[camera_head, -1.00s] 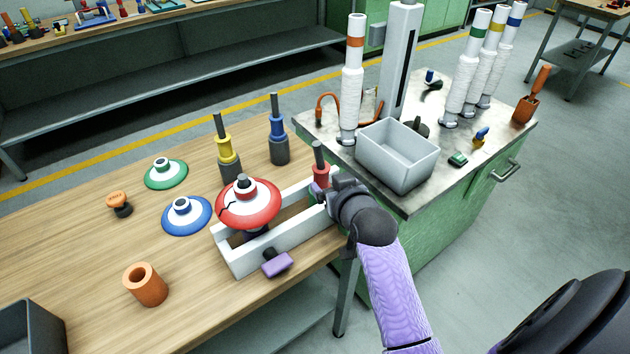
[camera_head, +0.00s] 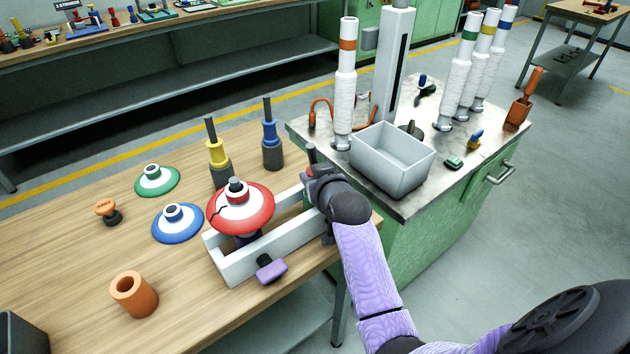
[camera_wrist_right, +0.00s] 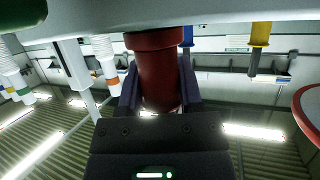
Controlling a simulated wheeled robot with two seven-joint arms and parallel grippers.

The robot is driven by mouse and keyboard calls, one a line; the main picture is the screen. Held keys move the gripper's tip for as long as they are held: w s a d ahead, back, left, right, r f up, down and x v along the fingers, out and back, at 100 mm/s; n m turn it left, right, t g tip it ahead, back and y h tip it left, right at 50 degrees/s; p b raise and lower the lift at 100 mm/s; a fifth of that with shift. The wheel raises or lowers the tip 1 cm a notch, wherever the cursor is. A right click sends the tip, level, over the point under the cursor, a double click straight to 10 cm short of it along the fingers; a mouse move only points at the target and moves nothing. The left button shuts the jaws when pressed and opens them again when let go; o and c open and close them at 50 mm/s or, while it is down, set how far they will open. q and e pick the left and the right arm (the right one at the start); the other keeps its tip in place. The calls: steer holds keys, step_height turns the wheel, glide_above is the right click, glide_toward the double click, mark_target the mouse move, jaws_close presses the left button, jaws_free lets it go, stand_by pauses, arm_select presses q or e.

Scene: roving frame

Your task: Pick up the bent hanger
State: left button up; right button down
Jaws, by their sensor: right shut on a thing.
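The red hanger is mostly hidden behind my right gripper (camera_head: 314,182) in the head view. Its dark stem (camera_head: 311,154) sticks up above the fingers at the right end of the white rack (camera_head: 262,252). I cannot tell whether the stem is bent. In the right wrist view the red body (camera_wrist_right: 158,72) sits between the two dark fingers, and my right gripper (camera_wrist_right: 160,92) is shut on it. The pale underside or edge of a beam crosses above it. A yellow hanger (camera_head: 217,154) and a blue hanger (camera_head: 271,135) stand behind the rack. My left gripper is not in view.
A red disc (camera_head: 262,212) sits on the rack. Blue (camera_head: 160,228) and green (camera_head: 145,184) discs, an orange stamp (camera_head: 107,212), an orange cylinder (camera_head: 146,298) and a purple block (camera_head: 271,268) are around it. A grey tray (camera_head: 391,177) stands on the cabinet at right.

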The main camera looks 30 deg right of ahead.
steer(key=shift+r, duration=0.1)
step_height(320, 180, up, 10)
steer(key=p, duration=0.4)
steer(key=shift+r, duration=0.25)
step_height(320, 180, up, 2)
steer(key=p, duration=0.3)
steer(key=shift+f, duration=0.1)
